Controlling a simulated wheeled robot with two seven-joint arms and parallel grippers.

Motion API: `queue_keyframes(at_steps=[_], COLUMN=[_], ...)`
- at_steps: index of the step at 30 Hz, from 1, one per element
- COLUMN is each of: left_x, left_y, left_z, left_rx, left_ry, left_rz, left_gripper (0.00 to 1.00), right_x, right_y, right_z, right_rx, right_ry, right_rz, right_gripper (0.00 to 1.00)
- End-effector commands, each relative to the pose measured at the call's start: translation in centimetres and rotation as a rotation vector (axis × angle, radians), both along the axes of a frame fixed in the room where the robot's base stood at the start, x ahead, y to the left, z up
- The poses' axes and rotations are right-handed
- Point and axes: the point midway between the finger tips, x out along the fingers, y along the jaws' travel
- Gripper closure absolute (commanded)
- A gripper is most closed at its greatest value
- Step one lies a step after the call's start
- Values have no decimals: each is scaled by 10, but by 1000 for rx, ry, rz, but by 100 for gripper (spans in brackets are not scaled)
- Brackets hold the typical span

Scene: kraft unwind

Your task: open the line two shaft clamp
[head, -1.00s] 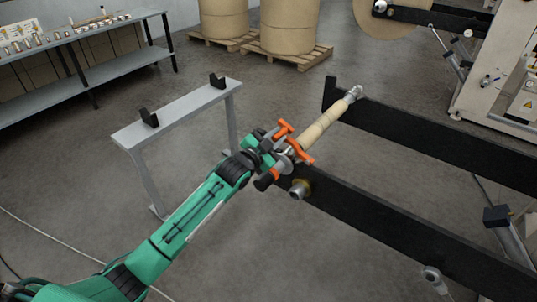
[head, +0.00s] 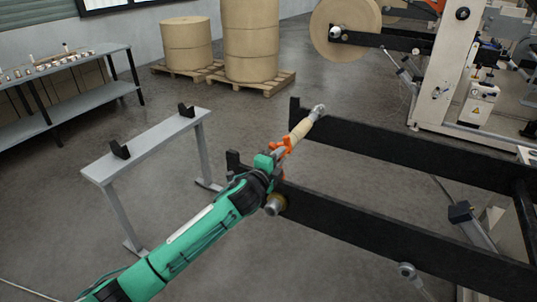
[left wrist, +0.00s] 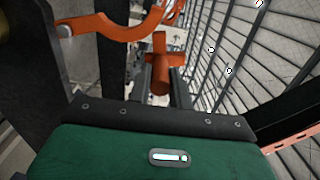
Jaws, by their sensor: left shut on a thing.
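The orange shaft clamp (head: 281,150) sits around the near end of the pale shaft (head: 299,132), at the near black arm of the stand (head: 350,222). My left gripper (head: 268,162) is at the clamp and hides much of it. In the left wrist view the gripper is shut on an orange handle (left wrist: 160,75). A curved orange clamp part (left wrist: 125,22) shows above and left of it. I cannot tell how far open the clamp is. The shaft's far end rests at the far black arm (head: 400,148). My right gripper is not in view.
A grey rack with two black cradles (head: 150,148) stands to the left, empty. Large kraft rolls on pallets (head: 250,80) stand behind. A workbench (head: 75,108) is at the far left and a machine (head: 455,70) at the right. Floor between rack and stand is clear.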

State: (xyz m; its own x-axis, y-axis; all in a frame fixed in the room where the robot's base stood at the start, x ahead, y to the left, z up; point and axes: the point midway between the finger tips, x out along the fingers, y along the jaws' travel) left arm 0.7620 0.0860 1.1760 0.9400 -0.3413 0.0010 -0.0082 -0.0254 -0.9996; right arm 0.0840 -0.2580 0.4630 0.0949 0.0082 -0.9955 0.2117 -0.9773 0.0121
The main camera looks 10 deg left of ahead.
Motion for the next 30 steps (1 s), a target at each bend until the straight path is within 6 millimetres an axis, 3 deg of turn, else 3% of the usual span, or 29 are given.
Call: queue_keyframes(at_steps=[13,30], left_x=[-13,-16], left_y=[-36,-45], left_z=[-12,-19], left_rx=[286,370], left_ry=[-105,-133], left_rz=[-3,-1], left_gripper=[100,100], right_x=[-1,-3], right_y=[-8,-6], right_z=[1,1], right_rx=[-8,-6], right_ry=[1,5], right_rz=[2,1], right_gripper=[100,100])
